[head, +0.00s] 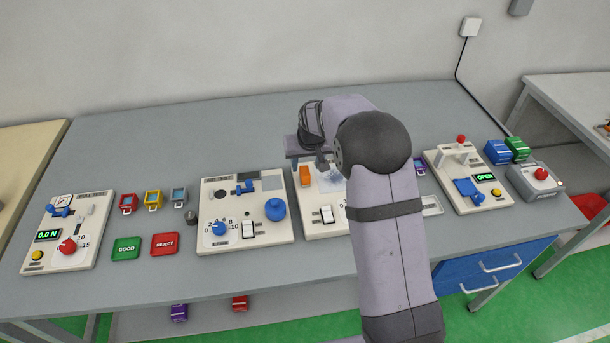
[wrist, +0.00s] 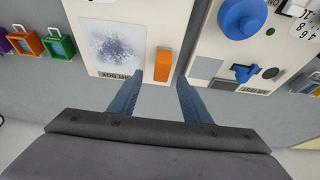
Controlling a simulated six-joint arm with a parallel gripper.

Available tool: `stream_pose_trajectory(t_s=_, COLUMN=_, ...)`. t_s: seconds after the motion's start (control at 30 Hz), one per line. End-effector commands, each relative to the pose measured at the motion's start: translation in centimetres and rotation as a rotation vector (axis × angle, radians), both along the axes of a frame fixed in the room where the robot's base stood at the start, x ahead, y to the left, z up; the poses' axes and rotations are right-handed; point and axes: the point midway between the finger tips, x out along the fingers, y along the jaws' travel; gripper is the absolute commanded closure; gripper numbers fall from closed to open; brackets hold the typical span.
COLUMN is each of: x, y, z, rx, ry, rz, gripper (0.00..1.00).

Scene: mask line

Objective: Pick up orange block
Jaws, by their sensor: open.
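The orange block (wrist: 162,65) is a small upright-looking bar on a cream panel, beside a speckled square pad, in the wrist view. In the head view the orange block (head: 306,176) shows at the panel's far left corner, just left of my arm. My gripper (wrist: 160,82) is open in the wrist view, with its two blue-grey fingers apart and nothing between them that I can tell is held.
The left neighbouring panel (head: 210,242) carries a blue knob (head: 275,209) and a blue lever. The speckled pad (wrist: 117,48) adjoins the block. Another orange item, a padlock-like piece (wrist: 26,42), lies off the panel. My arm hides part of the bench (head: 130,170).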

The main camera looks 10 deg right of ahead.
Motion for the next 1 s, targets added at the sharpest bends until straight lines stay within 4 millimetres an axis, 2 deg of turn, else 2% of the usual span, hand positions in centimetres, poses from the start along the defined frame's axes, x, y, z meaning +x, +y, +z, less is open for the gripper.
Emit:
stream_pose_trajectory(t_s=0.47, x=1.3, y=0.2, z=-4.2, rx=0.000, ry=0.002, rz=0.000, gripper=0.56)
stream_pose_trajectory(t_s=0.8, x=1.5, y=0.2, z=-4.7, rx=0.000, ry=0.000, rz=0.000, gripper=0.56)
stream_pose_trajectory(t_s=0.87, x=1.5, y=0.2, z=-4.7, rx=0.000, ry=0.000, rz=0.000, gripper=0.68)
stream_pose_trajectory(t_s=1.0, x=1.5, y=0.2, z=-4.7, rx=0.000, ry=0.001, rz=0.000, gripper=1.00)
